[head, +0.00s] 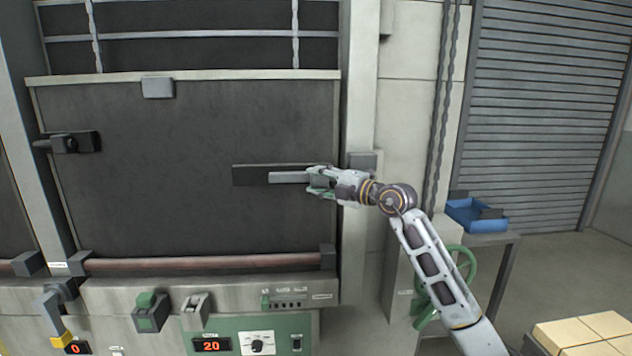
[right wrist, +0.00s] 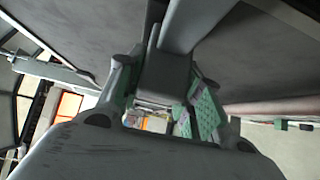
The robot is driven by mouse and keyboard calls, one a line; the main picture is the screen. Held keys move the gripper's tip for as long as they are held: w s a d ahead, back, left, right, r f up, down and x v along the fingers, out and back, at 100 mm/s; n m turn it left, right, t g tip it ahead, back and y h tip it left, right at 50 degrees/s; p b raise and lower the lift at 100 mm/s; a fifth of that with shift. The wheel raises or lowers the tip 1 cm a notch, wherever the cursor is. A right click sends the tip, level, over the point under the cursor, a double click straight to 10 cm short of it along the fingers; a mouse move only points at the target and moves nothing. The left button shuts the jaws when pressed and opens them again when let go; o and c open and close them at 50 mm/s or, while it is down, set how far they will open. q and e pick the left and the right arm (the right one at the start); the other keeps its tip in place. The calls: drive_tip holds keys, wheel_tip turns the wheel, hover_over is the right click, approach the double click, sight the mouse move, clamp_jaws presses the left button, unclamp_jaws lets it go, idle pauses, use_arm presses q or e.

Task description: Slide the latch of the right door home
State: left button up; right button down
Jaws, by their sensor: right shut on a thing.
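The dark door (head: 180,160) of the furnace is down in its frame. At its right side a black latch plate (head: 250,171) carries a light grey latch bar (head: 288,178). My right gripper (head: 318,182) is shut on the latch at the bar's right end, by the door's right edge. In the right wrist view the green-padded fingers (right wrist: 165,118) are around a dark grey block (right wrist: 168,75) joined to a grey bar (right wrist: 200,18). A grey block (head: 362,160) sits on the frame post just right of the gripper, which partly hides that area. My left gripper is out of view.
Another latch (head: 70,142) is at the door's left side. Below are a reddish bar (head: 200,262) and a control panel (head: 255,343) reading 20. A green handwheel (head: 465,265), a blue tray (head: 475,215) and pale bricks (head: 585,335) are at the right.

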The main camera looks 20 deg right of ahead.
drive_tip(key=c, duration=1.3)
unclamp_jaws()
drive_tip(key=shift+d+f, duration=0.1)
drive_tip(key=shift+d, duration=0.05)
drive_tip(key=o, duration=0.3)
drive_tip(key=shift+s+d, duration=0.1)
drive_tip(key=shift+d, duration=0.1)
drive_tip(key=shift+o, duration=0.2)
drive_tip(key=shift+a, duration=0.1)
drive_tip(key=v, duration=1.2)
